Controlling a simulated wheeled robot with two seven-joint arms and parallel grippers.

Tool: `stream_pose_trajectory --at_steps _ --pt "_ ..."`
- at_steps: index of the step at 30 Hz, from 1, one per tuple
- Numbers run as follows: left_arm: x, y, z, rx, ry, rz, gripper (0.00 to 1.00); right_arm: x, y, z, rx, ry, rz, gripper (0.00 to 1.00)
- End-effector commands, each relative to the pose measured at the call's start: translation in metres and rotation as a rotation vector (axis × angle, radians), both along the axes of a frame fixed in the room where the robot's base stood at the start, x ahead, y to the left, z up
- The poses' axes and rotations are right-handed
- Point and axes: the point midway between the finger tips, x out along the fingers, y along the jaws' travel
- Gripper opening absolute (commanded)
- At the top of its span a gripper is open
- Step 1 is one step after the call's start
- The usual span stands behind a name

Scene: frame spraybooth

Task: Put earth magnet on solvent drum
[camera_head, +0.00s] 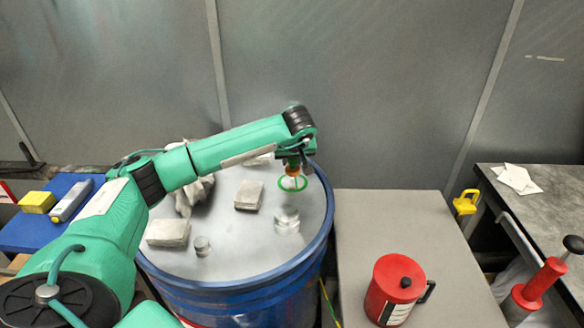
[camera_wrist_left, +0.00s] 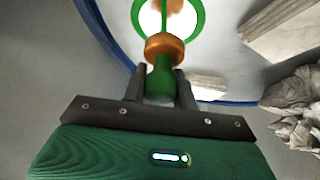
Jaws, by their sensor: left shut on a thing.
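The earth magnet, a green piece with a copper-coloured collar (camera_wrist_left: 165,48) and a green ring (camera_head: 292,184), is in my left gripper (camera_head: 291,163). In the left wrist view the two dark fingers (camera_wrist_left: 161,88) are shut on its green stem. The solvent drum is a blue drum (camera_head: 240,300) with a grey metal lid (camera_head: 245,268). The magnet is over the right back part of the lid, near the rim; I cannot tell whether it touches. My right gripper is not in view.
On the lid are two pale blocks (camera_head: 249,195) (camera_head: 168,233), a small metal cylinder (camera_head: 202,246), a shiny round thing (camera_head: 286,220) and crumpled rag (camera_head: 187,200). A grey bench (camera_head: 400,225) at right holds a red can (camera_head: 392,292). A blue surface (camera_head: 40,228) is at left.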

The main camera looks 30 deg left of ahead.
Motion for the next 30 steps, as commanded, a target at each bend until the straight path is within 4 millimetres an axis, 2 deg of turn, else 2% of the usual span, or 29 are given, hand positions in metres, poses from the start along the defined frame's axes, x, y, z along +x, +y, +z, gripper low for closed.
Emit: stream_pose_trajectory --at_steps 6,18,19,21,22,30 --pt "-0.001 0.000 -0.032 -0.001 0.003 0.000 0.00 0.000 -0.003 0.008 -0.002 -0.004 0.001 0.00" --pt "0.000 0.000 -0.040 0.001 0.001 0.000 0.00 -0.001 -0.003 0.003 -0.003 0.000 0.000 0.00" --pt "0.000 0.000 -0.039 0.001 0.001 0.000 0.32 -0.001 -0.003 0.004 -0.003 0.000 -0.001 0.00" --pt "0.000 0.000 -0.039 0.000 0.002 0.000 0.46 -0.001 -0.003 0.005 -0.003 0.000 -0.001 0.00" --pt "0.000 0.000 -0.039 0.000 0.002 0.000 0.50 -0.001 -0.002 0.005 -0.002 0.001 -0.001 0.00" --pt "0.000 0.000 -0.038 0.001 0.001 0.000 0.50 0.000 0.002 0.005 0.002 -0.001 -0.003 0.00"
